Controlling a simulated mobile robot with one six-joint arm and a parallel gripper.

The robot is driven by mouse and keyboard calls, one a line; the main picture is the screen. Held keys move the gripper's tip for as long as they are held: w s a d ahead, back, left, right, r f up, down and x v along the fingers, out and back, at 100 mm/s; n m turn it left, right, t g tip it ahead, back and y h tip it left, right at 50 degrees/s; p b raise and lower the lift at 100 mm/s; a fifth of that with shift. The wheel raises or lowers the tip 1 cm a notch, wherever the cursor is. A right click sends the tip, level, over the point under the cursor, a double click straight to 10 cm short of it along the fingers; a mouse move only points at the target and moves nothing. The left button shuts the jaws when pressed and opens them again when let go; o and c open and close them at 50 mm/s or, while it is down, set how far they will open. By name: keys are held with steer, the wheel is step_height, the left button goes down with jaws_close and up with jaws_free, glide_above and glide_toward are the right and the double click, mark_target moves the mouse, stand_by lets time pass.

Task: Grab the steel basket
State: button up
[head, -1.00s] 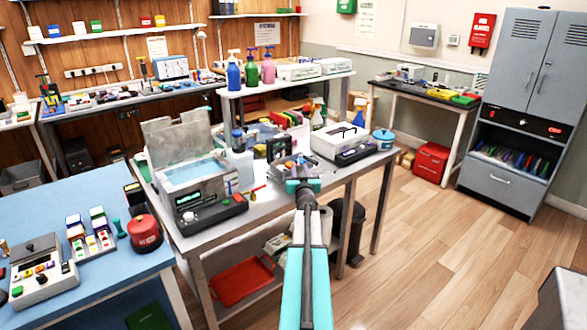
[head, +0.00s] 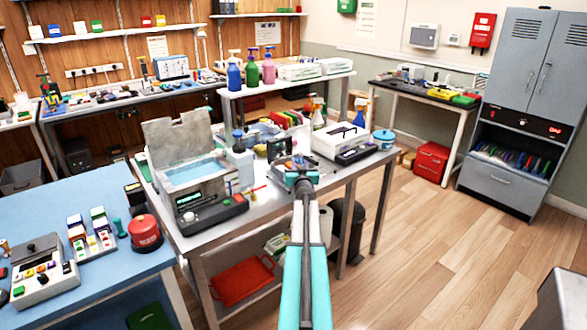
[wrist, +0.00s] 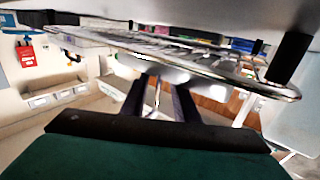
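The steel basket (head: 292,164) stands on the metal worktable, between the white box machine and the bath unit, with small dark and coloured items in it. My gripper (head: 301,180) is at its near side and hides part of it in the head view. In the wrist view the basket's shiny rim (wrist: 255,85) runs across the picture, just beyond my fingertips. My two dark fingers (wrist: 160,82) stand apart with a gap between them. I cannot tell whether they touch the rim.
The metal worktable (head: 262,204) also holds the bath unit (head: 195,180) with its lid raised on the left and the white machine (head: 341,141) on the right. A spray bottle and coloured items stand behind. The wooden floor (head: 440,240) to the right is clear.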

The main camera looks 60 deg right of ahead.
stand_by(0.4)
jaws_close()
steer(key=shift+r, duration=0.15)
steer(key=shift+r+p, duration=0.3)
steer(key=shift+r, duration=0.55)
step_height(320, 180, up, 2)
steer(key=shift+r+p, duration=0.1)
steer(key=shift+p, duration=0.25)
steer(key=s+a+p, duration=0.2)
steer(key=s+a, duration=0.6)
steer(key=s, duration=0.5)
steer(key=shift+s+a+r, duration=0.25)
steer(key=shift+s+r, duration=0.05)
steer(key=shift+r, duration=0.1)
